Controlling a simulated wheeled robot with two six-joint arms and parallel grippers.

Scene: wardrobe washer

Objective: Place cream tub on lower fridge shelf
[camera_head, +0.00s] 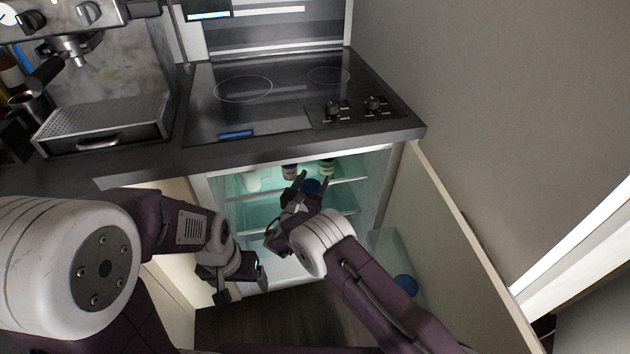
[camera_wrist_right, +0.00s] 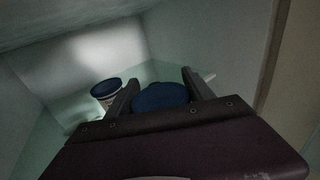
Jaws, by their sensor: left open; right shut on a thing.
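The tub (camera_head: 311,187) has a blue lid and is between the fingers of my right gripper (camera_head: 313,180), which is shut on it inside the open fridge (camera_head: 384,185). The held lid (camera_wrist_right: 160,97) fills the gap between the fingers in the right wrist view; the tub's body is hidden by the gripper. The gripper is near the front of the upper shelf (camera_head: 345,181). The lower shelf (camera_head: 345,213) is below it, partly hidden by my right arm. My left gripper (camera_head: 242,286) is open and empty, low at the fridge's left front.
Another blue-lidded tub (camera_wrist_right: 105,91) shows in the right wrist view. The open door (camera_head: 455,235) bounds the right, with a blue-lidded item (camera_head: 405,284) near it. The countertop (camera_head: 280,150) overhangs the opening.

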